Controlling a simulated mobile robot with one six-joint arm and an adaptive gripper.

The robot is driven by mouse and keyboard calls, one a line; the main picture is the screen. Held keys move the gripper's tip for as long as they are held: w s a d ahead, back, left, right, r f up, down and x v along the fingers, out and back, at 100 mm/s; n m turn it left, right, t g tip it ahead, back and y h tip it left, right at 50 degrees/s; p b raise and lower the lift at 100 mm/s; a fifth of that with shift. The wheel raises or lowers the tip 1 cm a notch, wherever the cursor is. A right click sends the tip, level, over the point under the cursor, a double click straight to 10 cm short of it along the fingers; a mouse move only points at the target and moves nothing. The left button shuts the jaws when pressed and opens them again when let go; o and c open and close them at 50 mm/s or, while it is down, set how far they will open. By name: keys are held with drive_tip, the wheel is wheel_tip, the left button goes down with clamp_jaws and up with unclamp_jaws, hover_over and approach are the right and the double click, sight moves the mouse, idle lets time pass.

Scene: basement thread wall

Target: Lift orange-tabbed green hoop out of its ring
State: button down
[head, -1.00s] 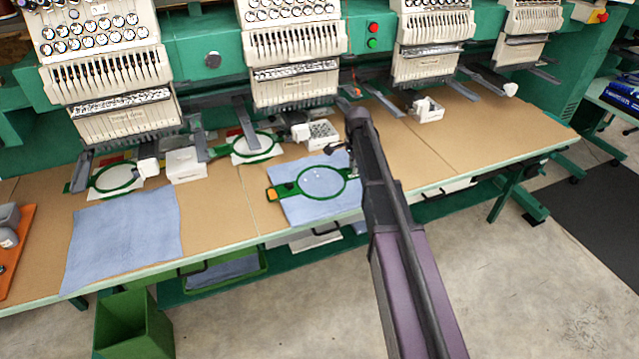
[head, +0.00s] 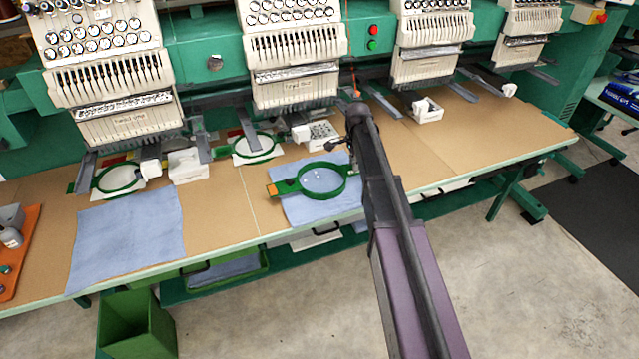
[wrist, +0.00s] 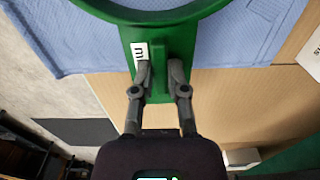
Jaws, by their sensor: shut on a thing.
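The green hoop (head: 344,182) with its orange tab (head: 272,190) at the left is above the blue cloth (head: 292,212) in the head view, looking raised and slightly tilted. In the wrist view, part of its green ring (wrist: 160,14) and a flat bracket with a white label show. My gripper (wrist: 159,70) is shut on the upright rib of that bracket, at the hoop's right end. My arm hides the gripper in the head view. I cannot tell whether an outer ring lies on the cloth under the hoop.
Two other green hoops (head: 121,190) (head: 272,146) sit under the machine heads at the left. White boxes (head: 186,167) (head: 427,110) stand on the table near the machines. A second blue cloth (head: 125,238) lies at left. The table at right is mostly clear.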

drive_tip(key=shift+r+p, duration=0.3)
drive_tip(key=shift+r, duration=0.05)
idle(0.4)
